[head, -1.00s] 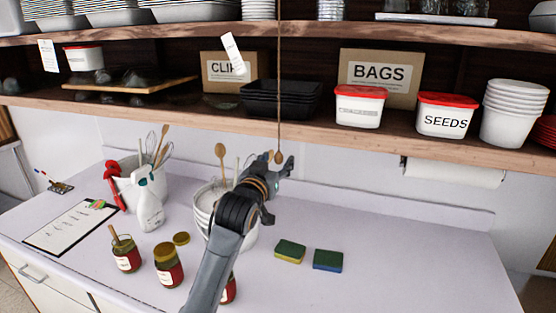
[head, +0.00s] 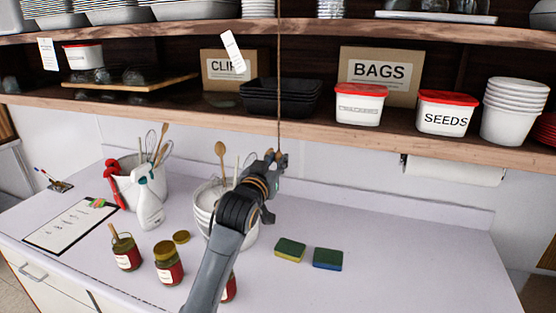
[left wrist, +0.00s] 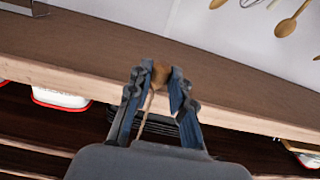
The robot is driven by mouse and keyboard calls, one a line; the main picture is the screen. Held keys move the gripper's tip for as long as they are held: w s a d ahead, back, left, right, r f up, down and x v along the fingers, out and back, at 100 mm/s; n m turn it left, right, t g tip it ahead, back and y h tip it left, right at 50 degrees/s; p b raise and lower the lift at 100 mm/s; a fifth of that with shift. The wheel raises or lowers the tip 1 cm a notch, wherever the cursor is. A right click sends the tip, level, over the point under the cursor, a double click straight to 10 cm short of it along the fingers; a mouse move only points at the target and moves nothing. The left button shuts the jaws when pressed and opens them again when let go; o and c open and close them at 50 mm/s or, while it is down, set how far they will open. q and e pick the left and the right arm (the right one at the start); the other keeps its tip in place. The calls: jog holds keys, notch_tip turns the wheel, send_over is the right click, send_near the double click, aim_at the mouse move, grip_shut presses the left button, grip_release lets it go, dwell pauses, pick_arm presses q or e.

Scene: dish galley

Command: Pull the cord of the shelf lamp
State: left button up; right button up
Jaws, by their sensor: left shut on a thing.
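The lamp cord (head: 279,85) is a thin brown string that hangs down in front of the shelves, with a small wooden knob at its lower end. My left gripper (head: 277,157) is at that lower end, just below the lower shelf's front edge. In the left wrist view its two fingers close around the wooden knob (left wrist: 161,72), and a piece of the cord (left wrist: 147,108) runs between them. The lamp itself is out of view. My right gripper is not in view.
The lower shelf edge (head: 345,138) is close above my left gripper. Black trays (head: 280,98), a BAGS box (head: 380,72) and red-lidded tubs stand on it. Below are a white bucket (head: 246,235), jars, a spray bottle (head: 148,200) and two sponges (head: 328,259). The counter's right part is clear.

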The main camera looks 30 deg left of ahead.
pick_arm(q)
jog(key=shift+f, duration=0.65)
jog(key=shift+r+p, duration=0.5)
jog(key=shift+r, duration=0.1)
jog(key=o, duration=1.1)
jog(key=shift+o, duration=0.2)
jog(key=shift+s, duration=0.1)
